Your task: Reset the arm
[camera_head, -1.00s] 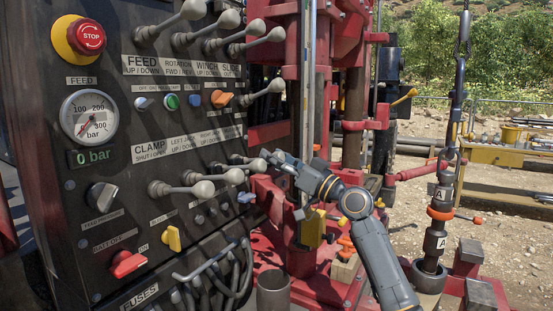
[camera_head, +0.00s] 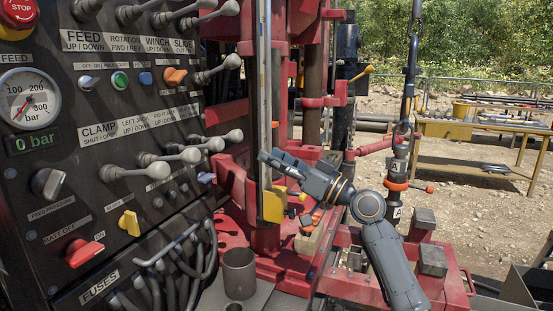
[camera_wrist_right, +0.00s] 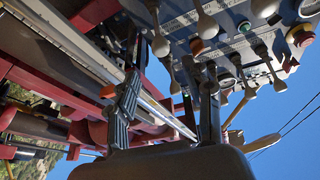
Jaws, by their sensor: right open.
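My right gripper (camera_head: 278,161) is in the middle of the head view, at the end of my bent right arm, pointing left toward the control panel (camera_head: 88,200). It is apart from the lower row of grey lever knobs (camera_head: 190,155). In the right wrist view my right gripper (camera_wrist_right: 170,100) shows its two fingers spread with nothing between them. The panel's levers and knobs (camera_wrist_right: 205,28) show beyond the fingers at the upper right. My left gripper is not in view.
The red drill rig frame (camera_head: 265,230) stands right beside and behind my gripper. A hanging drill string (camera_head: 398,170) is to the right of it. A metal cup (camera_head: 239,270) sits low in front. A yellow table (camera_head: 480,128) stands at the back right on open gravel.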

